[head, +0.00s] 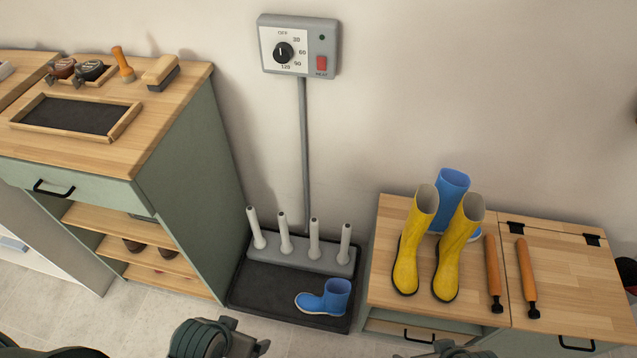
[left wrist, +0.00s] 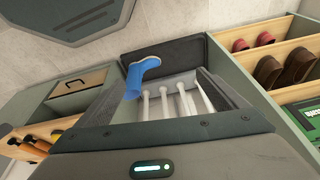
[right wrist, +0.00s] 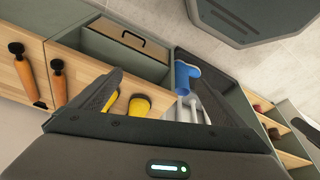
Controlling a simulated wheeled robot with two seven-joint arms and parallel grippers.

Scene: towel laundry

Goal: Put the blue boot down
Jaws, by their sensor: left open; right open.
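A short blue boot (head: 325,298) stands on the black tray (head: 262,290), at its front right, toe to the left. It also shows in the left wrist view (left wrist: 136,78) and the right wrist view (right wrist: 184,76). Another blue boot (head: 453,188) stands on the wooden bench (head: 385,240) behind a pair of yellow boots (head: 418,230). My left gripper (head: 240,338) is open and empty, at the bottom edge in front of the tray, apart from the boot. My right gripper (head: 445,350) is open and empty in front of the bench, mostly cut off by the frame.
A rack of upright grey pegs (head: 300,255) stands at the tray's back, its pegs bare. Two wooden-handled tools (head: 493,272) lie on the bench. A heater control box (head: 298,45) hangs on the wall. A green cabinet (head: 190,190) borders the tray on the left.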

